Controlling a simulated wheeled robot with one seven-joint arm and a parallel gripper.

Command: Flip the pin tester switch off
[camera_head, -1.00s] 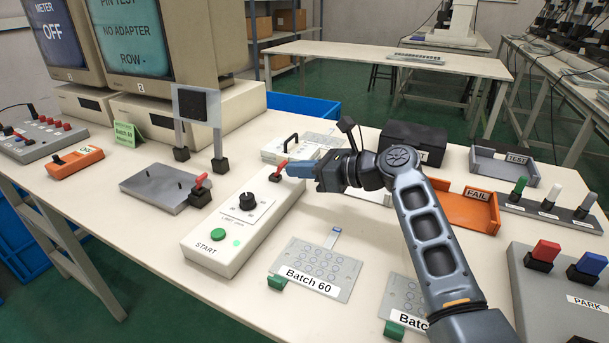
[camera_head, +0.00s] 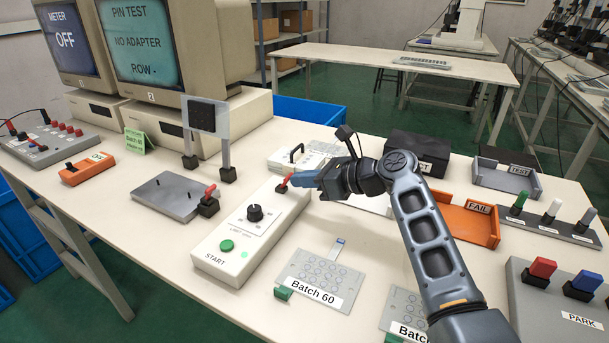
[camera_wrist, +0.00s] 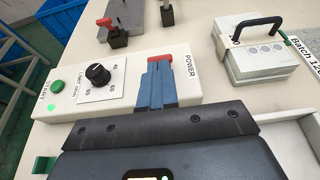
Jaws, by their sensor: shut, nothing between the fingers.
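The pin tester is a long white box (camera_head: 215,262) with a green START button (camera_head: 227,245), a lit green lamp, a black knob (camera_head: 255,212) and a red-tipped switch (camera_head: 283,186) at its far end. In the wrist view the red switch tip (camera_wrist: 161,58) shows just beyond my fingertips, next to the POWER label (camera_wrist: 192,66). My gripper (camera_head: 296,180) is shut, its blue fingers at the switch. They look close to or touching it; I cannot tell which. The switch's lower part is hidden behind the fingers.
A grey plate with a red-handled lever (camera_head: 209,197) lies left of the tester. A monitor (camera_head: 150,45) reads PIN TEST, NO ADAPTER. A handled case (camera_head: 292,158) stands behind. An orange FAIL tray (camera_head: 465,222) is to the right.

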